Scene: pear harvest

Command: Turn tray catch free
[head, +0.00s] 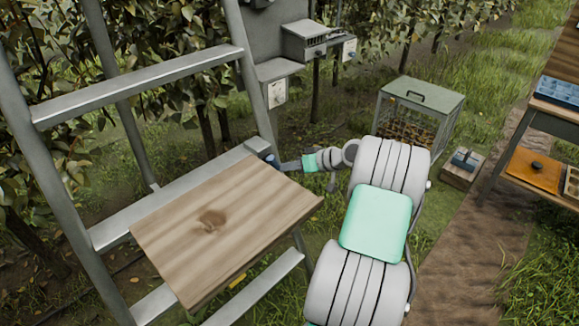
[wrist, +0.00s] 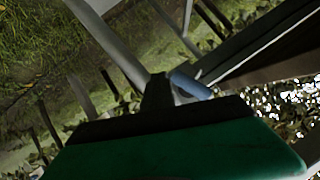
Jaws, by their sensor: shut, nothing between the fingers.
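The wooden tray (head: 250,215) is fixed to a grey metal ladder, with a dark knot in its top. A small blue catch (head: 271,159) sits at the tray's far corner, beside the ladder's upright. It shows as a blue cylinder in the wrist view (wrist: 190,85). My gripper (head: 284,166) is shut and empty, just right of the catch. In the wrist view my dark fingers (wrist: 158,92) are close beside the blue cylinder; I cannot tell whether they touch it.
The ladder (head: 140,87) rises at left. Grey boxes (head: 305,40) hang on a panel behind. A wire cage (head: 420,110) and a small crate (head: 462,168) stand on the grass at right. A wooden table (head: 555,125) is at the right edge.

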